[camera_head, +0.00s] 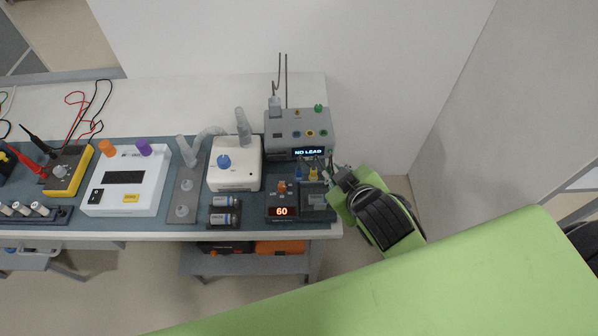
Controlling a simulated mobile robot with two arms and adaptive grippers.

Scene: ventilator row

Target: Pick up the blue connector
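The small blue connector (298,174) stands at the right end of the bench, just in front of the grey box with the "NO LEAD" display (308,152). A yellow connector (313,175) stands just to its right. My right gripper (332,171) reaches in from the right, its fingertips close to the yellow connector and a little right of the blue one. It looks apart from the blue connector. The fingers are small and dark here, and I cannot tell whether they are open or shut. My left gripper is out of view.
A black box showing "60" (282,211) sits in front of the connectors. A white box with a blue knob (234,178) and two batteries (223,210) are to the left. A white wall (400,90) rises behind. The bench's right edge is close to my gripper.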

